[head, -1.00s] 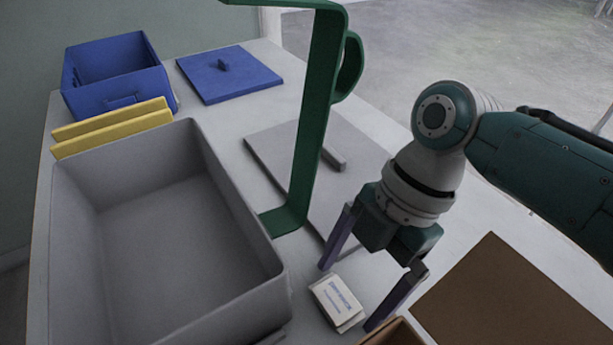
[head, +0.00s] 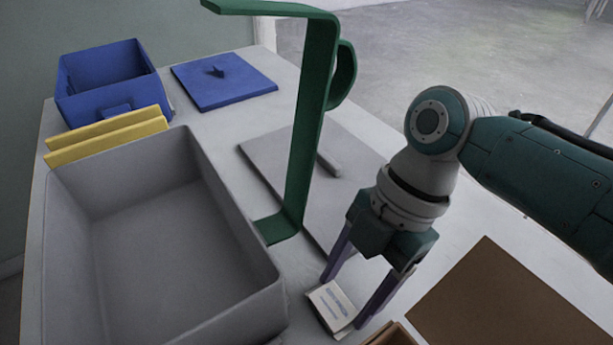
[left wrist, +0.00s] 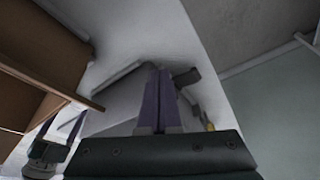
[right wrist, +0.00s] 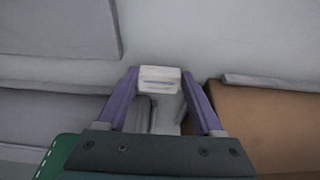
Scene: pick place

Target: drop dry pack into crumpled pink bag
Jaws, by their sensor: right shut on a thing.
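The dry pack looks like a small white packet with blue print (head: 332,304), at the bottom of the head view beside the grey bin. My right gripper (head: 345,300) points down with its purple fingers on either side of the packet and is shut on it. The packet also shows between the fingers in the right wrist view (right wrist: 160,79). It looks to be at or very near the table top. My left gripper (left wrist: 159,100) shows only in the left wrist view, its fingers together with nothing seen between them. I see no pink bag in any view.
A large open grey bin (head: 62,250) stands at left. A green stand (head: 305,130) rises beside a grey lid (head: 265,160). Behind are yellow strips (head: 105,135), a blue box (head: 105,85) and a blue lid (head: 225,80). A brown box flap (head: 510,310) lies at lower right.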

